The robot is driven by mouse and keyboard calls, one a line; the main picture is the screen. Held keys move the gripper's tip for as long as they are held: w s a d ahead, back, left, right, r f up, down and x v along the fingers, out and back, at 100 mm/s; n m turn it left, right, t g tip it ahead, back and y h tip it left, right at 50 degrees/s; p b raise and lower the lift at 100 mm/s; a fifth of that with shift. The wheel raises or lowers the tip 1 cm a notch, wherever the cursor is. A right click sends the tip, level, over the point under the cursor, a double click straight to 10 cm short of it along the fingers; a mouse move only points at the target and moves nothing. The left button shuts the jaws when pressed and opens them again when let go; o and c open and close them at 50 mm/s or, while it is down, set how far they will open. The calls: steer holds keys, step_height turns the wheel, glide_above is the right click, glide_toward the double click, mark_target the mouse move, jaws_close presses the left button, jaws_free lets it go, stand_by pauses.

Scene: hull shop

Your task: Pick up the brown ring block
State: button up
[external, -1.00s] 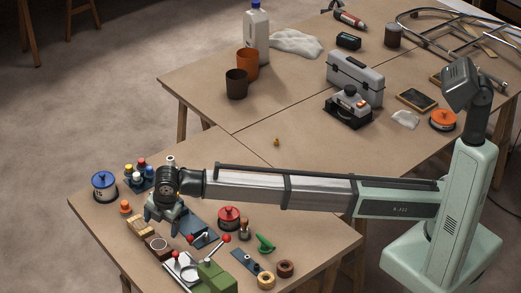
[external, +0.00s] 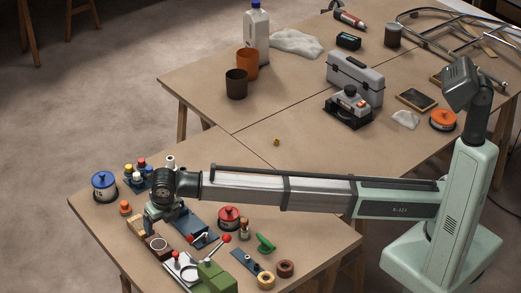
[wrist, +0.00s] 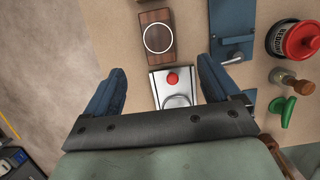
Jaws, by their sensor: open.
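A dark brown block with a pale ring on its top (wrist: 158,37) lies flat on the table in the wrist view, ahead of and between my fingertips. It also shows in the external view (external: 157,252), near the table's front left edge. My gripper (wrist: 160,66) is open and empty, its two blue fingers apart. In the external view my gripper (external: 160,212) hangs above the table behind the block, apart from it. A separate small dark brown ring (external: 285,268) lies by the front edge, beside a tan ring (external: 266,281).
A silver device with a red knob (wrist: 172,82) lies close to the brown block. A blue plate (wrist: 232,30), a red-lidded tin (wrist: 293,40) and a green-handled tool (wrist: 283,109) lie to the right. A tan wooden block (external: 136,226) is left of the gripper.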

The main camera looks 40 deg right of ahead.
mark_target(159, 245)
steer(key=x, duration=1.2)
steer(key=shift+a+f, duration=0.15)
steer(key=shift+f, duration=0.25)
steer(key=shift+c, duration=0.2)
steer(key=c, duration=1.2)
